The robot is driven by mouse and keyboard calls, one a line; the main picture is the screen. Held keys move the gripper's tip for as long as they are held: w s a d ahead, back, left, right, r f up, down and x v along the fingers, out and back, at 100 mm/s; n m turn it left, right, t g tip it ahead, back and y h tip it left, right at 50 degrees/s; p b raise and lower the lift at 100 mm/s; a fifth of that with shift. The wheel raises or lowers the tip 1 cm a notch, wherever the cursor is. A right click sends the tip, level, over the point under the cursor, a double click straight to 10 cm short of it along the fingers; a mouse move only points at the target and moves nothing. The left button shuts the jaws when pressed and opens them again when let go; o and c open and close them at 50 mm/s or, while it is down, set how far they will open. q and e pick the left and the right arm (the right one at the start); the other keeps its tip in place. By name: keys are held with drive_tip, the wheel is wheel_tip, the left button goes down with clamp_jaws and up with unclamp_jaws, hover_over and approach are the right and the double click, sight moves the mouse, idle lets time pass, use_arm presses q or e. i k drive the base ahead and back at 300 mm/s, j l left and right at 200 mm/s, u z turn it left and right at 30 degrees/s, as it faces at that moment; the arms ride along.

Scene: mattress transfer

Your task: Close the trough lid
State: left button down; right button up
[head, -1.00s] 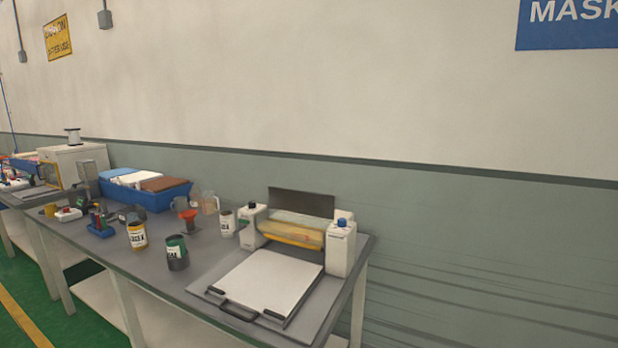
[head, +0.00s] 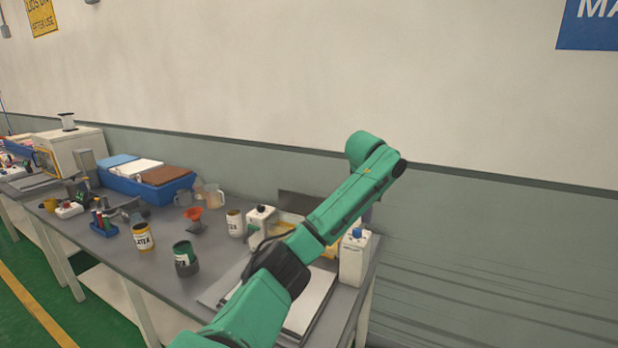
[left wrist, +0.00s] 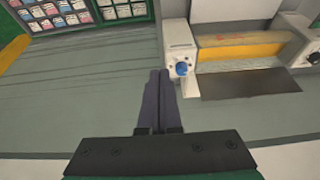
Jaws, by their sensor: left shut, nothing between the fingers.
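The machine has two white end posts (head: 355,260) with knobs on top and a yellow trough between them. In the head view my green left arm covers most of the trough. A dark flat panel (head: 298,203), which looks like the lid, stands up behind the trough. In the left wrist view the panel (left wrist: 250,83) lies along the near edge of the open trough (left wrist: 240,50). My left gripper (left wrist: 158,74) is shut and empty, beside the post with the blue knob (left wrist: 180,45) and left of the panel, apart from it. My right gripper is out of view.
A white sheet on a board (head: 310,300) lies in front of the machine, partly behind my arm. Labelled cans (head: 185,260), a red funnel (head: 194,218) and a blue bin (head: 125,186) stand to the left on the grey table. The wall is close behind.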

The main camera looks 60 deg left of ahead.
sight(292, 202)
drive_tip(key=i+j, duration=0.1)
drive_tip(key=j, duration=0.45)
drive_tip(key=i+j, duration=0.1)
drive_tip(key=j, duration=0.4)
drive_tip(key=i+j, duration=0.1)
drive_tip(key=j, duration=0.45)
